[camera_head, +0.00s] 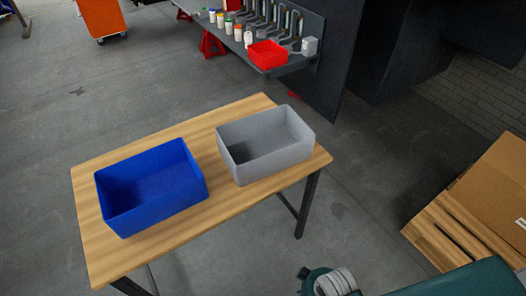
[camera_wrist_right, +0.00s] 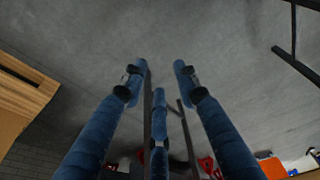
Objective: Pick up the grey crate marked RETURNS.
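A grey open-topped crate (camera_head: 272,156) stands upright on the right part of a wooden table (camera_head: 230,205). Its inside looks empty and no RETURNS marking can be read from here. A blue open-topped crate (camera_head: 165,200) stands on the table to its left, apart from it. My right gripper (camera_wrist_right: 160,75) shows in the right wrist view with its blue fingers spread and nothing between them. It points at bare floor, and neither crate is in that view. My left gripper is in neither view.
A cardboard box (camera_head: 500,185) sits on a wooden pallet (camera_head: 440,235) at the right. Behind the table is a grey bench (camera_head: 290,66) with a red bin (camera_head: 267,54) and several small bottles. An orange cart (camera_head: 102,18) stands back left.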

